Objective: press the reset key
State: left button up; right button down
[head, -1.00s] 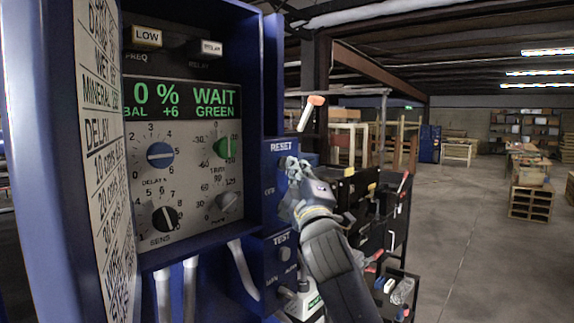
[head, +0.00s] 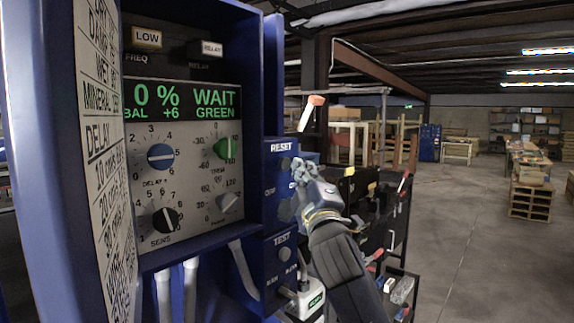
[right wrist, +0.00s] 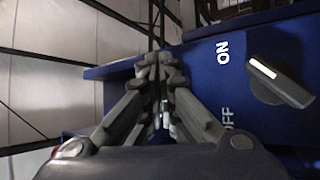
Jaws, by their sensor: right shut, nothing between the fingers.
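The RESET label (head: 281,147) is at the top of a blue side box on the detector cabinet in the head view. A small round grey key (head: 285,163) sits just below the label. My right gripper (head: 300,168) is shut and empty. Its tips are just right of the key, and I cannot tell whether they touch the box. In the right wrist view the closed fingertips (right wrist: 160,62) overlap the edge of the blue box (right wrist: 195,62). The key is not clearly visible there. My left gripper is not in view.
A dark knob (right wrist: 280,80) marked ON and OFF is right of the fingers in the wrist view. The display (head: 185,102) reads "0 % WAIT" and "GREEN". The TEST button (head: 284,254) is below. A dark tool cart (head: 372,225) stands behind my arm.

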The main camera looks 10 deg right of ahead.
jog(key=s+d, duration=0.1)
jog(key=s, duration=0.1)
jog(key=s+d+p, duration=0.1)
jog(key=s+d, duration=0.1)
dwell(0.4)
dwell(0.4)
